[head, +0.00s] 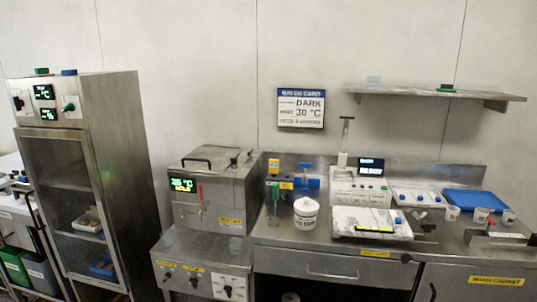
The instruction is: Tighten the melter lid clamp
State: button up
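The melter (212,207) is a steel box left of the middle, on a steel base. Its lid (211,158) lies over the top and looks closed, with a black bar handle (196,163). A small dark and pale fitting (235,161) on the lid's right side may be the clamp; it is too small to tell how tight it is. A green display (182,185), a small red part and a tap (202,212) are on the front. My gripper is not in view.
A steel cabinet (120,170) stands at left, with a gap before the melter. The bench at right holds a white tub (306,213), a white scale (371,223), a blue tray (477,201) and small cups. A wall shelf (420,92) hangs above.

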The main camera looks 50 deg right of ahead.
aim_at(249, 156)
jog(key=u, duration=0.65)
jog(key=k, duration=0.15)
jog(key=z, duration=2.15)
jog(key=k, duration=0.9)
jog(key=u, duration=0.2)
jog(key=i, duration=0.65)
